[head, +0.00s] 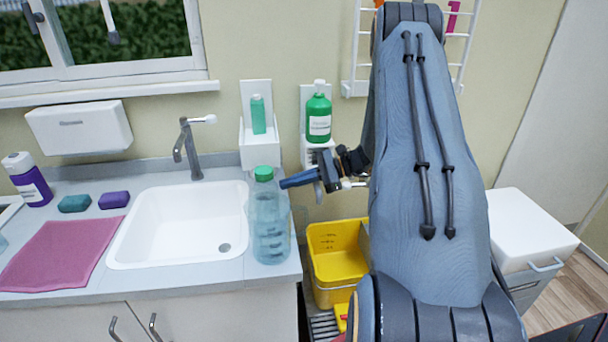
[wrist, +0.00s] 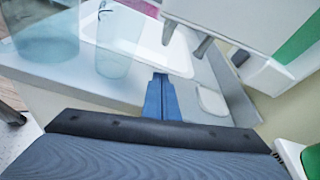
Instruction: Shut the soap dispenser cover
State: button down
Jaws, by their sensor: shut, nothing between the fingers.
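The soap dispenser (head: 255,92) is on the wall right of the tap, with a teal bottle (head: 258,114) inside. Its white cover (head: 260,152) appears swung down and open, below the bottle. In the wrist view a large white panel (wrist: 235,18), apparently the cover, fills the top right, with a green strip (wrist: 300,38) beside it. My gripper (head: 284,184) is shut and empty, below and right of the cover and beside the clear bottle. Its blue fingers also show in the wrist view (wrist: 162,82), apart from the panel.
A clear bottle with a green cap (head: 270,225) stands at the counter's right end, close to my fingers. A green pump bottle (head: 318,118) hangs in a wall holder above my gripper. The sink (head: 180,222) and tap (head: 188,148) are left; a yellow bin (head: 336,262) is below.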

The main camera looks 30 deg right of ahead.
jog(key=p+x, duration=0.1)
jog(key=x, duration=0.2)
jog(key=shift+a+r, duration=0.15)
jog(key=shift+a, duration=0.1)
jog(key=shift+s+d+r+p, duration=0.1)
jog(key=shift+s+r+p, duration=0.1)
jog(key=shift+r+p, duration=0.35)
jog(key=shift+s+d+r+p, duration=0.15)
jog(key=shift+r+p, duration=0.15)
jog(key=shift+r, duration=0.35)
jog(key=shift+s+a+r+p, duration=0.2)
jog(key=shift+r+p, duration=0.15)
jog(key=shift+r, duration=0.2)
jog(key=shift+w+a+r, duration=0.1)
jog(key=shift+w, duration=0.05)
